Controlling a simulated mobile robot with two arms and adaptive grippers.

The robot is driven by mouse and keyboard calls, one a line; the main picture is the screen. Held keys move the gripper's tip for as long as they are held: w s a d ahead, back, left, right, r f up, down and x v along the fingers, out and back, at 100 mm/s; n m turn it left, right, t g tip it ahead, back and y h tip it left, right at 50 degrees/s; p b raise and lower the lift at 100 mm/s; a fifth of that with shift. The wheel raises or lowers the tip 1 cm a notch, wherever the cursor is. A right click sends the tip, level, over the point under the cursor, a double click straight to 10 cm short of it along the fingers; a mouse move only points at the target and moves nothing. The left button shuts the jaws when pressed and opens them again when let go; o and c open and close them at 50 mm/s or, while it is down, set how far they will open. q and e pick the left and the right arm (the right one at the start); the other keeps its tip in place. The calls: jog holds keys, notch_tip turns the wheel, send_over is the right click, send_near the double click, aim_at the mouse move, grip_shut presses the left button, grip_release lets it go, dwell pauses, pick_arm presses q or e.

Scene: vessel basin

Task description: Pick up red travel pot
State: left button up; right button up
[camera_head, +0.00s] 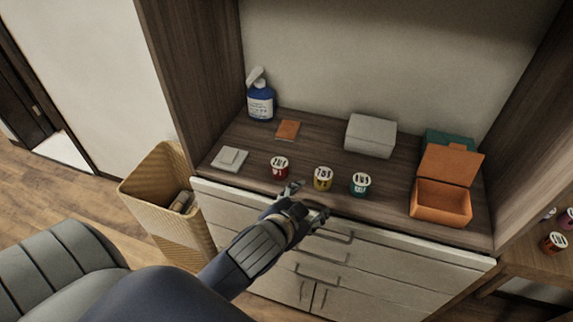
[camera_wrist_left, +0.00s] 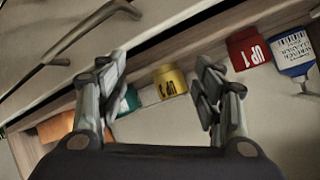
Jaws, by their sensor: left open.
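The red travel pot (camera_head: 280,168) stands upright near the front edge of the cabinet top, with a pale lid showing dark marks. In the left wrist view the red pot (camera_wrist_left: 248,52) is at the upper right, outside the fingers. My left gripper (camera_head: 308,199) is open and empty, just in front of the cabinet's front edge, nearer and a little right of the red pot. In the left wrist view my left gripper (camera_wrist_left: 165,95) has its fingers apart, with the yellow pot (camera_wrist_left: 170,82) visible between them. My right gripper is not in view.
The yellow pot (camera_head: 323,179) and green pot (camera_head: 361,184) stand in a row right of the red one. A white pad (camera_head: 230,159), blue spray bottle (camera_head: 261,101), grey box (camera_head: 370,136) and open orange box (camera_head: 440,201) share the top. Drawer handles (camera_head: 325,270) project below.

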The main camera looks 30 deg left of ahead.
pick_arm(q)
jog(key=w+d+r+m+t+h, duration=0.3)
jog(key=w+d+r+m+t, duration=0.15)
jog(key=r, duration=0.45)
jog(key=w+d+r+m+t+h, duration=0.25)
jog(key=w+r+m, duration=0.2)
jog(key=r, duration=0.45)
jog(key=s+d+r+m+g+h, duration=0.3)
jog(key=d+m+g+h, duration=0.35)
jog(key=m, duration=0.55)
jog(key=s+d+r+m+g+h, duration=0.2)
jog(key=d+r+m+g+h, duration=0.25)
jog(key=d+m+h, duration=0.5)
jog(key=m+g+y, duration=0.8)
jog(key=m+y, duration=0.1)
jog(key=y, duration=1.2)
send_near(280, 163)
jog(key=shift+s+f, duration=0.1)
jog(key=shift+s, duration=0.2)
notch_tip(280, 163, down, 5)
jog(key=shift+r+p, duration=0.2)
jog(key=shift+p, duration=0.4)
jog(key=f+p, duration=0.1)
jog(key=f, duration=0.1)
jog(key=f+p, duration=0.1)
jog(key=f, duration=0.2)
jog(key=shift+w+a+f, duration=0.2)
jog(key=shift+a+f, duration=0.05)
jog(key=shift+f, duration=0.25)
jog(key=c, duration=1)
